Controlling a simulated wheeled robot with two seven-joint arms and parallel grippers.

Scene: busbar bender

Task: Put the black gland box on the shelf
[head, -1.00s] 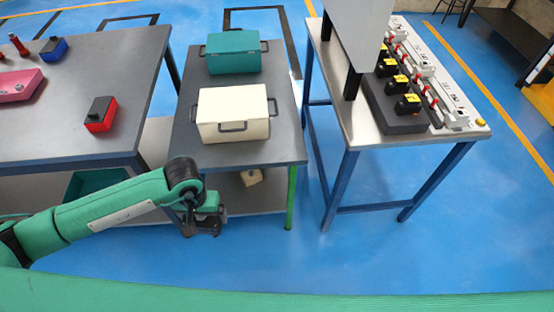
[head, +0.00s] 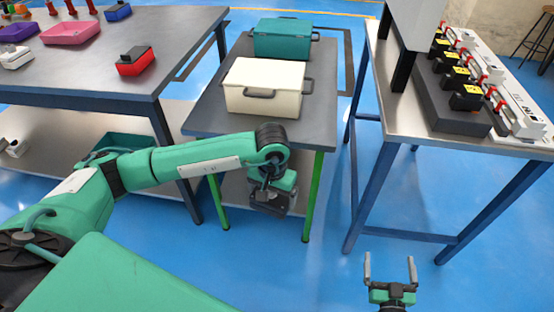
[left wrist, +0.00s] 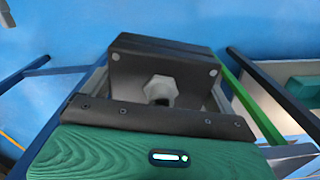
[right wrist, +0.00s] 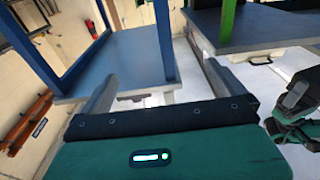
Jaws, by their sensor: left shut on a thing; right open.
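The black gland box (left wrist: 150,62) shows in the left wrist view, with a grey hexagonal gland on its face and light screws at its corners. My left gripper (head: 271,194) is shut on it. In the head view the black box (head: 268,205) hangs below the gripper, at the front of the small grey table. The lower shelf (head: 234,188) under that table is partly hidden by my left arm; I cannot tell whether the box is over it. My right gripper (head: 390,268) is open and empty, low at the front right.
A cream case (head: 262,88) and a teal case (head: 282,40) stand on the small table's top (head: 210,118). A green front leg (head: 313,190) is close to the right of the box. A steel table (head: 410,110) stands further right. Blue floor lies between.

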